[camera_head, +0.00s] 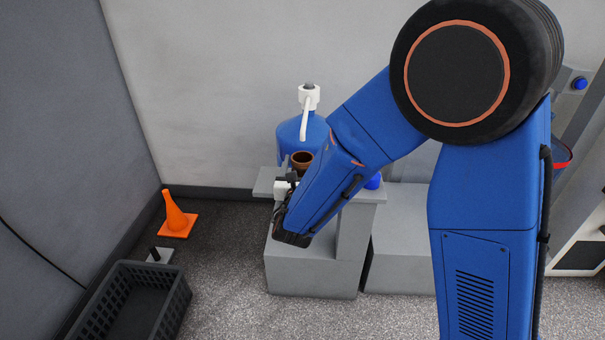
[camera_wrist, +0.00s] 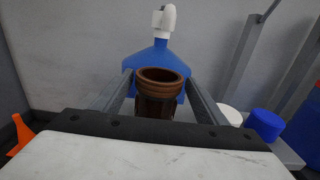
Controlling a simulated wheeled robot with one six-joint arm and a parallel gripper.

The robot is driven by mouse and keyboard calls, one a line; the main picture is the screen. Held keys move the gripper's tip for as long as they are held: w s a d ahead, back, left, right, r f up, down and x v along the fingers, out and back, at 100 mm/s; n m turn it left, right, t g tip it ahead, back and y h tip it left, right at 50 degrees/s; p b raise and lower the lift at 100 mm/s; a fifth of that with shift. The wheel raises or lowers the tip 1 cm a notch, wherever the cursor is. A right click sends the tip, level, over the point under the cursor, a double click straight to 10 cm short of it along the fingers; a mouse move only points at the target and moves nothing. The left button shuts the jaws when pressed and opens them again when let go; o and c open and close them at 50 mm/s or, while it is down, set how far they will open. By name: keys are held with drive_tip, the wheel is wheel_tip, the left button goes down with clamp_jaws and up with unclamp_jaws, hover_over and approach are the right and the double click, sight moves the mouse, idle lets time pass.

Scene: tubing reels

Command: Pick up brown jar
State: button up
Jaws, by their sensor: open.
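The brown jar (camera_head: 302,158) stands upright on a grey stand, in front of a blue water jug with a white pump. In the wrist view the brown jar (camera_wrist: 160,92) is at the centre, with its open rim facing up. My gripper (camera_wrist: 160,88) is open, with one finger on each side of the jar. I cannot tell whether the fingers touch it. The jar's lower part is hidden behind the gripper body. In the head view my arm hides much of the gripper and part of the stand.
The blue jug (camera_wrist: 152,62) is close behind the jar. A blue cap-like object (camera_wrist: 265,124) and a white round object (camera_wrist: 230,115) sit to the right. The grey stand (camera_head: 368,197) is small. An orange cone (camera_head: 176,215) and black crate (camera_head: 133,302) are on the floor at left.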

sight(303, 156)
drive_tip(key=shift+w+r, duration=0.1)
drive_tip(key=shift+w, duration=2.6)
drive_tip(key=c, duration=1.1)
drive_tip(key=shift+c, duration=0.2)
